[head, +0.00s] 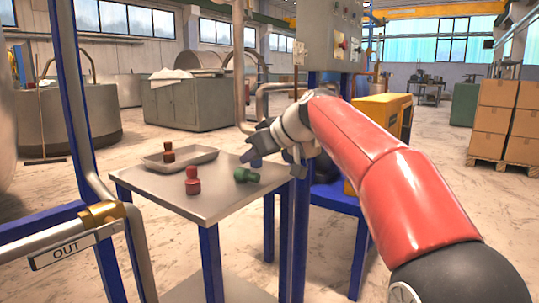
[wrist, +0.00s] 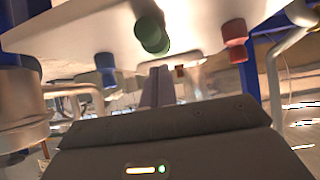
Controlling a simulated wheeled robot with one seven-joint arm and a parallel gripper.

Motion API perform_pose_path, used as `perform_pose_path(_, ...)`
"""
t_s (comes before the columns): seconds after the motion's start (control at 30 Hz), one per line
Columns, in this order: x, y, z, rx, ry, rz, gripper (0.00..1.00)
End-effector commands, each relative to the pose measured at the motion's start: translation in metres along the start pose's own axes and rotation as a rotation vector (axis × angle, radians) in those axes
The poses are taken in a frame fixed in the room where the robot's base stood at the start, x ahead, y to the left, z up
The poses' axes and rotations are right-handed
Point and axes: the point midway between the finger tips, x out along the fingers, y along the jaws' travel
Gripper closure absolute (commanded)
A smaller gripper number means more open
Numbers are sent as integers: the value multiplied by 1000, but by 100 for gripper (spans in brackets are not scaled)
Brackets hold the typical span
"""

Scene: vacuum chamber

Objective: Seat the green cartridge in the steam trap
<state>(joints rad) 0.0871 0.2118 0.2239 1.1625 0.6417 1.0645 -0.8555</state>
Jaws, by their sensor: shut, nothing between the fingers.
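The green cartridge (head: 246,176) lies on its side on the grey metal table (head: 213,205), right of the red cartridge (head: 193,182). In the wrist view, the green cartridge (wrist: 152,34) is at the top centre, just beyond my fingers. My gripper (head: 250,158) is above the table's right rear part, close to the green cartridge but apart from it. Its fingers (wrist: 156,85) are together and empty in the wrist view. A brass fitting (head: 102,213) sits on the pipe marked OUT at the left; I cannot tell whether it is the steam trap.
A shallow tray (head: 183,159) on the table holds a brown cartridge (head: 169,153). A blue cartridge (wrist: 105,68) shows in the wrist view, not clearly in the head view. Blue posts (head: 284,235) stand close by my arm. The table's front part is clear.

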Motion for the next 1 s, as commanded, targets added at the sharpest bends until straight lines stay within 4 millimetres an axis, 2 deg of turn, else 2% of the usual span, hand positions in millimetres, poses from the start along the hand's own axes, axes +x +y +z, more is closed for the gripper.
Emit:
perform_pose_path(0.03, 6, -1, -5, -1, -1, -3, 100)
perform_pose_path(0.13, 12, 0, 10, 1, -1, 0, 100)
perform_pose_path(0.63, 14, 0, 16, 3, -9, -3, 100)
perform_pose_path(0.77, 5, 2, 28, 5, -11, 0, 100)
perform_pose_path(0.9, -12, 2, 42, 5, -13, 0, 100)
perform_pose_path(1.0, -19, 2, 43, 5, -14, -3, 100)
